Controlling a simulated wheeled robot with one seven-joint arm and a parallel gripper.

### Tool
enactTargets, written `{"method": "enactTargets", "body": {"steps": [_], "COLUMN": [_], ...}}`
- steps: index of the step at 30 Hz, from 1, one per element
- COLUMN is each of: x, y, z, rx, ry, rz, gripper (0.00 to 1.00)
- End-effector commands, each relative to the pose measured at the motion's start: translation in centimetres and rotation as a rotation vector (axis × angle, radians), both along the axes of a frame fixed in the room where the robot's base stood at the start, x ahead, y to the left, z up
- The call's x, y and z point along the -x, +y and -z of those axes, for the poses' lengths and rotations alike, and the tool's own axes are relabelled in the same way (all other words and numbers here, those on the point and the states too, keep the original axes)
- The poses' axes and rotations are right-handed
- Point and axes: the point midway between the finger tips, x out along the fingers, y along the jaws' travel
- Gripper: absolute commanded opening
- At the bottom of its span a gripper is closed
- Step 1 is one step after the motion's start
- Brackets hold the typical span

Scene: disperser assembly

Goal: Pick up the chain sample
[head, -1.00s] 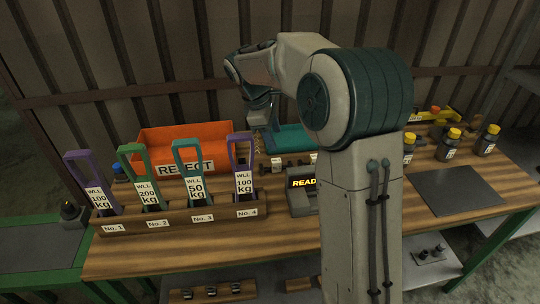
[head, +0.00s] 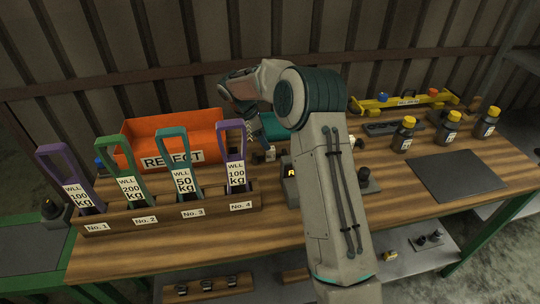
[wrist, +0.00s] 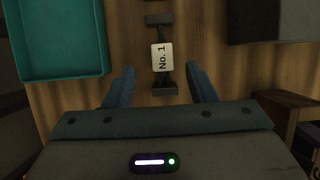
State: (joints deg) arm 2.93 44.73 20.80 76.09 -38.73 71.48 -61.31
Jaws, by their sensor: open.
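A small dark piece with a white "No. 1" tag (wrist: 162,57) lies on the wooden bench in the wrist view. It has dark blocks at its two ends and looks like the chain sample, though single links cannot be made out. My gripper (wrist: 160,76) is open, with one blue finger on each side of the piece's near end. The fingers look clear of it; how high they are above the bench is unclear. In the head view my gripper (head: 262,137) points down behind the rack, and a small white-tagged item (head: 270,154) shows close beside it.
A teal tray (wrist: 104,45) is left of the piece, and a dark box (wrist: 252,25) is at right. A rack (head: 170,215) with several tagged slings and an orange REJECT bin (head: 175,128) are close. Bottles (head: 403,136) and a dark mat (head: 455,175) are farther right.

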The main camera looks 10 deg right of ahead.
Motion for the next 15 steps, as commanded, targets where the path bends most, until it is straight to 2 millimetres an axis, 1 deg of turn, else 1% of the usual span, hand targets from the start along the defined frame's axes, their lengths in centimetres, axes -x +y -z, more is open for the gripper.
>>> {"method": "enactTargets", "body": {"steps": [1,7,12,15], "x": [0.1,0.1,0.3,0.3], "y": [-0.2,-0.9,-1.8,-2.3], "z": [0.5,1.7,4.2,5.3], "rx": [0.000,0.001,-0.001,-0.001], "ry": [0.003,0.002,0.003,0.003], "rz": [0.001,0.003,0.004,0.004], "gripper": [0.51,0.51,0.51,0.51]}}
